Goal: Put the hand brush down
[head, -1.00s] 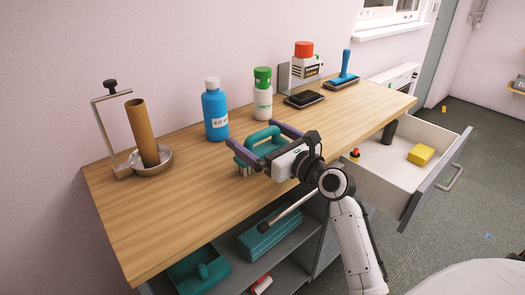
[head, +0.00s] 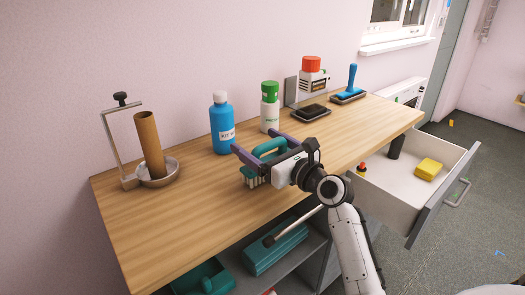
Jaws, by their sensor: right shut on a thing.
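The hand brush (head: 268,151) is teal with pale bristles pointing down. It is at the front middle of the wooden counter top (head: 180,222). My right gripper (head: 262,146) is shut on the brush, its purple fingers on either side of the handle. The bristles are at or just above the wood; I cannot tell whether they touch. The gripper body hides the brush's right end. My left gripper is not in view.
A blue bottle (head: 221,125) and a green-capped bottle (head: 270,108) stand behind the brush. A cardboard tube (head: 149,142) stands in a metal dish at left. An open drawer (head: 398,184) juts out at right. The counter's front left is clear.

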